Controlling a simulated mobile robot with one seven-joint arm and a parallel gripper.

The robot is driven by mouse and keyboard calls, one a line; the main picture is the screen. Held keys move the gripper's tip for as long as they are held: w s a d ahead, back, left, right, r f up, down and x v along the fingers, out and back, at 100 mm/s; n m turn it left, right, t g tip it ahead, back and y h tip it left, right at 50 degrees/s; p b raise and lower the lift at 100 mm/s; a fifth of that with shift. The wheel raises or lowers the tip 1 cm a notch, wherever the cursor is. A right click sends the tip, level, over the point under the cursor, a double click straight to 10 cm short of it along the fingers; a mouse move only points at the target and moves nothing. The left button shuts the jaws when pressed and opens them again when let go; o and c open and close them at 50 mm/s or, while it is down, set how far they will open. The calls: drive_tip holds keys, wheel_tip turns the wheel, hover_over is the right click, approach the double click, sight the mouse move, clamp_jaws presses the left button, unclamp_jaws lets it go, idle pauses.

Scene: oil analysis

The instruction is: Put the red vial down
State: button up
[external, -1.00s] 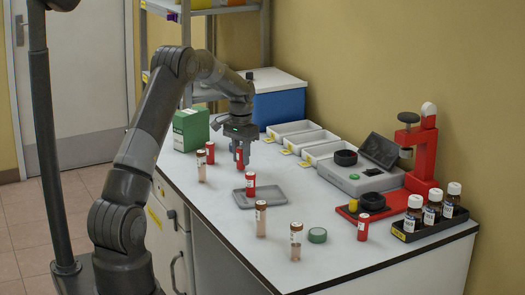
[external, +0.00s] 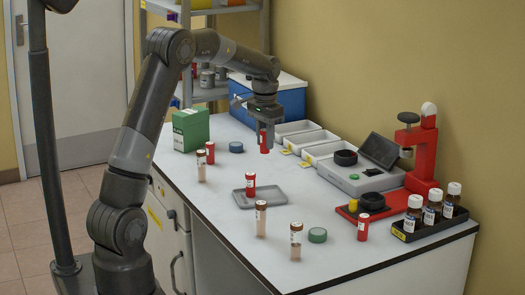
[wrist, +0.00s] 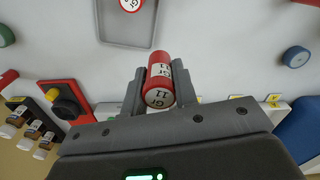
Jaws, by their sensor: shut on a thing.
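My gripper (external: 266,136) is shut on a red vial (external: 264,142) with a white label and holds it in the air above the table, in front of the white trays. In the wrist view the red vial (wrist: 159,80) sits between the two fingers, its labelled end toward the camera. A second red vial (external: 251,186) stands on the grey tray (external: 272,199). Two more red vials stand on the table, one (external: 210,152) near the green box and one (external: 363,228) near the front right.
White trays (external: 310,140) line the wall side, beside a grey device (external: 355,178) and a red press (external: 424,150). Clear brown-capped vials (external: 296,240) stand along the front. Brown bottles (external: 432,212) stand in a black holder. A green box (external: 190,130) is at the left. Bare table lies around the grey tray.

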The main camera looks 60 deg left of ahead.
drive_tip(key=s+d+m, duration=0.4)
drive_tip(key=d+m, duration=0.3)
drive_tip(key=d, duration=0.3)
drive_tip(key=s+d+m, duration=0.4)
drive_tip(key=d+m, duration=0.3)
drive_tip(key=d, duration=0.2)
approach(260, 197)
drive_tip(key=d, duration=0.2)
drive_tip(key=s+d+f, duration=0.1)
drive_tip(key=shift+f, duration=2.05)
drive_tip(key=o, duration=0.9)
drive_tip(key=shift+f, duration=0.1)
drive_tip(key=shift+o, duration=0.2)
